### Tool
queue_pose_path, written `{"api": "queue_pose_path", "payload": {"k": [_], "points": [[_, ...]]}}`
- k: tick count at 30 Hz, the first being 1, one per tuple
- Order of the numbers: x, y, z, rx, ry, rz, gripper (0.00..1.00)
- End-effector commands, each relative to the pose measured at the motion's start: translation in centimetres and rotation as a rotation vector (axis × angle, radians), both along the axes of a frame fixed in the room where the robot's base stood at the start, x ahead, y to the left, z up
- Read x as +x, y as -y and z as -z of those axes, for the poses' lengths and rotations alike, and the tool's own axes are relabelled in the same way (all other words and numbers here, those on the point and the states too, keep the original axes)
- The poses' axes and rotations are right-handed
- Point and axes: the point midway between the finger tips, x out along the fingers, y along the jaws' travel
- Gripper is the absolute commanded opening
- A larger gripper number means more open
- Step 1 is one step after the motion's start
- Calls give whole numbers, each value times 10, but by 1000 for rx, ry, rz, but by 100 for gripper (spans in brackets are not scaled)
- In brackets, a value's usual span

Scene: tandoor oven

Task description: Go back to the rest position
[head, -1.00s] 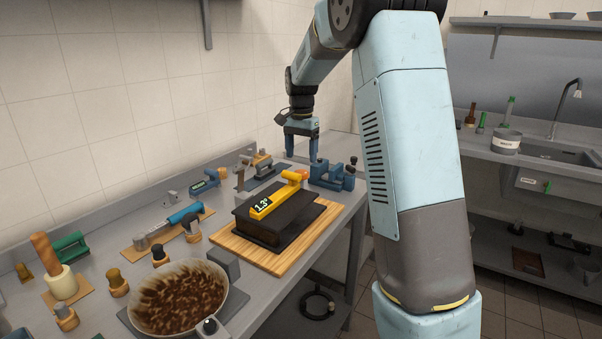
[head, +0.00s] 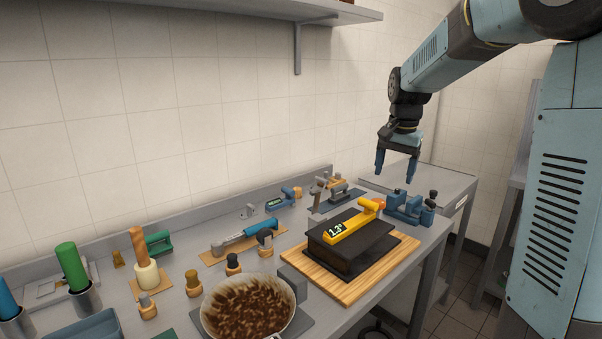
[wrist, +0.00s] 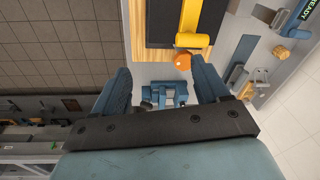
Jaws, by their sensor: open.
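My gripper (head: 396,164) is open and empty. It hangs with its fingers pointing down above the far right part of the counter, clear of the things below. In the wrist view my gripper (wrist: 160,88) shows both fingers spread, with a blue clamp-like fixture (wrist: 168,95) seen between them, farther down. That blue fixture (head: 410,208) stands on the counter below and a little right of my gripper in the head view.
A black block (head: 345,250) with a yellow-handled gauge (head: 355,222) on it sits on a wooden board (head: 350,288). A bowl of brown food (head: 248,308) stands in front. Several tools line the wall side. A wall shelf (head: 250,14) hangs above. Air around my gripper is free.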

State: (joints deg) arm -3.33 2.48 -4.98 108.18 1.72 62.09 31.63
Motion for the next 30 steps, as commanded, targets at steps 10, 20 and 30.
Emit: {"api": "queue_pose_path", "payload": {"k": [10,20,30], "points": [[-82,-2,-28,-20,103,-152,74],[-157,-4,-34,-62,194,-294,74],[-230,-7,-24,-125,286,-437,74]]}}
